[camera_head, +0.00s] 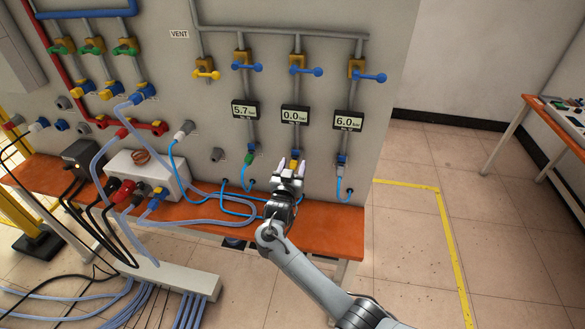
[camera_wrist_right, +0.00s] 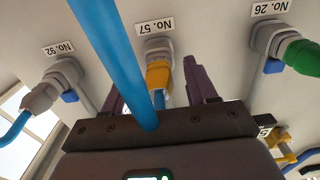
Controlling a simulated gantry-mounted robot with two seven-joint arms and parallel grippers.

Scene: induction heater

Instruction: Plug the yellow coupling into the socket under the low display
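The low display (camera_head: 295,118) reads 0.0 and sits between displays reading 5.7 and 6.0. Below it, the yellow coupling (camera_head: 293,164) shows between the fingers of my right gripper (camera_head: 292,170). In the right wrist view, the yellow coupling (camera_wrist_right: 158,75) is lined up with and against the grey socket (camera_wrist_right: 158,50) labelled No. 57, and appears plugged in. A blue hose runs from it. The dark fingers of my right gripper (camera_wrist_right: 160,92) stand on both sides of the coupling with gaps, so it is open around it. My left gripper is not in view.
A green coupling (camera_wrist_right: 300,56) sits in the socket on one side and a grey one (camera_wrist_right: 45,92) on the other. A thick blue hose (camera_wrist_right: 112,55) crosses close in front of my right wrist camera. The orange bench (camera_head: 335,225) runs below the panel, with looped hoses.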

